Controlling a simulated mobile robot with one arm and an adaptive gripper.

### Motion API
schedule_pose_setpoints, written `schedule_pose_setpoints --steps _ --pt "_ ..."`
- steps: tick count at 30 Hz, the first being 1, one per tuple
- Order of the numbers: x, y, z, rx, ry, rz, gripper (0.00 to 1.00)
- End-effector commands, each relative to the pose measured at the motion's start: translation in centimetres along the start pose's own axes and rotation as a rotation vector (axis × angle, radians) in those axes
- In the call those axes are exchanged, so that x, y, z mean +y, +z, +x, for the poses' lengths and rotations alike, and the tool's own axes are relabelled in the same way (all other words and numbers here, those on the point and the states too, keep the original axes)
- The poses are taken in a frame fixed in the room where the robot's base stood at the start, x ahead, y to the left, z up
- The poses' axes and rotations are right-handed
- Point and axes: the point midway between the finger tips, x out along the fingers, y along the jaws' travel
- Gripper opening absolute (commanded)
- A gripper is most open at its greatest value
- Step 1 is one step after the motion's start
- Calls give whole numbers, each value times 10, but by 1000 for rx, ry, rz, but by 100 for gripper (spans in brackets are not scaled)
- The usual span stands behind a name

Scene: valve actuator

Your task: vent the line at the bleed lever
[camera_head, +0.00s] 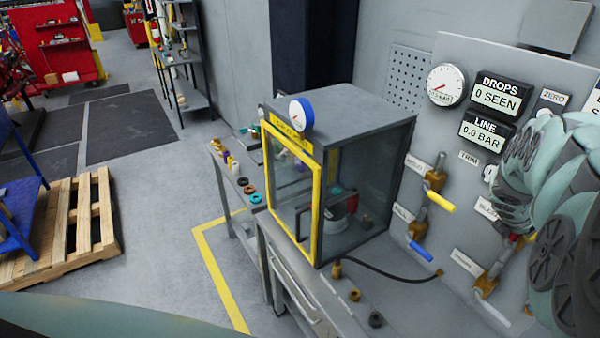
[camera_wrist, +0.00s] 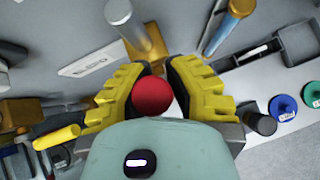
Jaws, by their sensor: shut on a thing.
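The bleed lever's round red knob (camera_wrist: 152,95) sits between the yellow ridged fingers of my gripper (camera_wrist: 157,80) in the wrist view. My gripper is shut on it. The lever's brass valve body (camera_wrist: 147,46) shows just beyond the fingers, with a white label (camera_wrist: 92,57) beside it. In the head view, the brass bleed valve (camera_head: 487,284) is at the lower right of the panel. A bit of red shows at my gripper (camera_head: 513,238); my arm hides much of the lever there. The line display (camera_head: 486,131) reads 0.0 BAR.
Above the bleed valve are a yellow-handled valve (camera_head: 440,202) and a blue-handled valve (camera_head: 419,250). A glass-sided cabinet (camera_head: 340,160) with a yellow door frame stands to the left on the bench. The drops display (camera_head: 500,95) reads 0 SEEN. Open floor lies farther left.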

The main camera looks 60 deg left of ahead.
Motion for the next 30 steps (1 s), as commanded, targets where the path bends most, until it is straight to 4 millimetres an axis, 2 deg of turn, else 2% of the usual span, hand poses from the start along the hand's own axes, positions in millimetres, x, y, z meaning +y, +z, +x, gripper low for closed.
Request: schedule_pose_setpoints --steps 17,18,27,30 --pt "-5 -2 1 -2 -21 -24 0" --pt "-5 -2 1 -2 -21 -23 20" --pt "-5 0 1 -5 -21 -22 51" --pt "-5 0 1 -6 -21 -22 52"
